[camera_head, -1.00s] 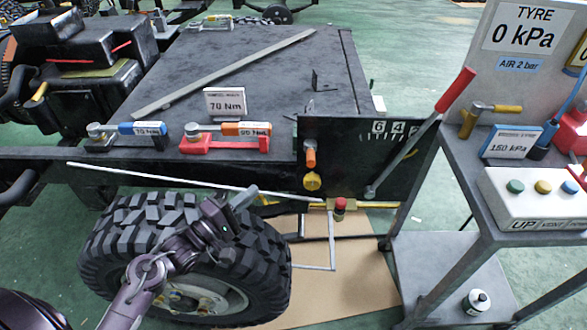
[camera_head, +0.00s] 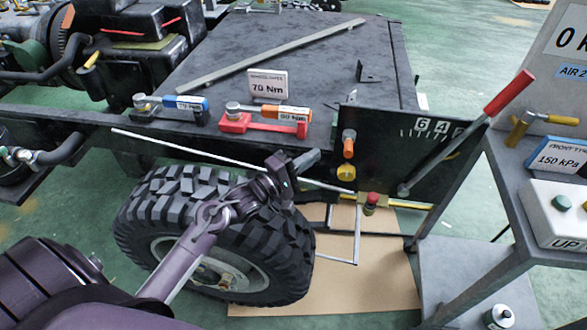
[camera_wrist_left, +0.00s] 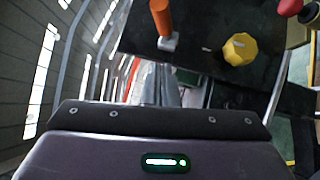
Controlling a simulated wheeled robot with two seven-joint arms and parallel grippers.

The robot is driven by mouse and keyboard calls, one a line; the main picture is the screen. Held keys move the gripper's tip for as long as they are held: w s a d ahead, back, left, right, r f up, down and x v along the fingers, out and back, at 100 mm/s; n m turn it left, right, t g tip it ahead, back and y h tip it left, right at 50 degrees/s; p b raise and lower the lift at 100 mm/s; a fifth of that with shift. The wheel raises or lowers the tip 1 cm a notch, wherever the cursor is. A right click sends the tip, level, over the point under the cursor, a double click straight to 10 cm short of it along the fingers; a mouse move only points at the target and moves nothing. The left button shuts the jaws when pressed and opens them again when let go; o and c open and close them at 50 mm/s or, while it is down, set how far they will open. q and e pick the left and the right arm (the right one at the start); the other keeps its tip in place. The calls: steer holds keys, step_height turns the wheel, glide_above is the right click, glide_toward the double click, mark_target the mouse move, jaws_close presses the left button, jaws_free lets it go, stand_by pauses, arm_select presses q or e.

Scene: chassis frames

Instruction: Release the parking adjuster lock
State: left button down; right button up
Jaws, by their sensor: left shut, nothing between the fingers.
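A black panel (camera_head: 400,147) at the frame's corner bears an orange-handled lever (camera_head: 348,147), a yellow knob (camera_head: 346,173) and a scale with white numerals. A long lever with a red grip (camera_head: 509,92) rises to the right across it. Below sits a red-topped knob (camera_head: 371,199) on a yellow bar. I cannot tell which part is the adjuster lock. My left gripper (camera_head: 316,158) is shut and empty, above the tyre and just left of the panel. In the left wrist view, its fingers (camera_wrist_left: 155,84) point below the orange lever (camera_wrist_left: 161,18) and yellow knob (camera_wrist_left: 240,48), apart from both.
A large tyre (camera_head: 218,230) lies under my left arm. A thin white rod (camera_head: 220,158) runs above it. Two torque wrenches, blue (camera_head: 183,102) and orange-red (camera_head: 265,118), rest on the deck behind. A grey cart (camera_head: 475,277) with a control box stands right.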

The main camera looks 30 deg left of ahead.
mark_target(349, 145)
arm_select(q)
steer(key=d, duration=0.1)
steer(key=w+d, duration=0.1)
steer(key=d, duration=0.1)
steer(key=w+d+r, duration=0.1)
steer(key=shift+w+d, duration=0.15)
steer(key=shift+w, duration=0.1)
arm_select(e)
steer(key=shift+s+d+f, duration=0.1)
steer(key=shift+s, duration=0.35)
steer(key=shift+w, duration=0.1)
